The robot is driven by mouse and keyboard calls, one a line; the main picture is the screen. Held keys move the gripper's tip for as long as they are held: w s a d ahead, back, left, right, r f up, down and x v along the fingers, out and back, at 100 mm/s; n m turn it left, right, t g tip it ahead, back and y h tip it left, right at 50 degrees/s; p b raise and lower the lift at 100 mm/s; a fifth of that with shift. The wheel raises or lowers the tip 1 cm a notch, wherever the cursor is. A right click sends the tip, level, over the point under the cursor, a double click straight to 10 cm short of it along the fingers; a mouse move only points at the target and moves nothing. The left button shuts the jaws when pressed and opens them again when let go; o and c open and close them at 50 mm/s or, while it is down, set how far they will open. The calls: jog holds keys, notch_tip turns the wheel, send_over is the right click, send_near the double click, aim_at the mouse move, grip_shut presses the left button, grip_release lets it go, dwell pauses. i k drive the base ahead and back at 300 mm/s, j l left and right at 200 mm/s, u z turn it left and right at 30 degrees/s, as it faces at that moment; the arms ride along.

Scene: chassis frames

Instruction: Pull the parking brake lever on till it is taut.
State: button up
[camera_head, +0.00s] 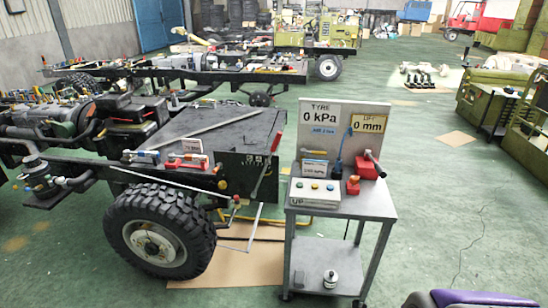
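A thin lever with a red upper end (263,178) stands at the right edge of the dark panel on the chassis frame. It leans with its top to the right and looks like the parking brake lever. A long thin pale rod or cable (165,182) runs above the front wheel towards the panel's foot. I cannot tell from here how tight it is. Small red and yellow fittings (222,185) sit near its right end.
A grey cart (375,205) stands right beside the lever, with a display board (345,120) reading 0 kPa and 0 mm. A large black tyre (160,236) is below left. Green floor (445,230) is clear to the right. More chassis stand behind.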

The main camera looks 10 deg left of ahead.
aim_at(277, 138)
jog(key=i+j, duration=0.1)
jog(key=i, duration=0.45)
jog(key=i+j, duration=0.1)
jog(key=i, duration=0.4)
jog(key=i+j+z, duration=0.1)
jog(key=i, duration=0.45)
jog(key=i+j, duration=0.2)
jog(key=i, duration=0.35)
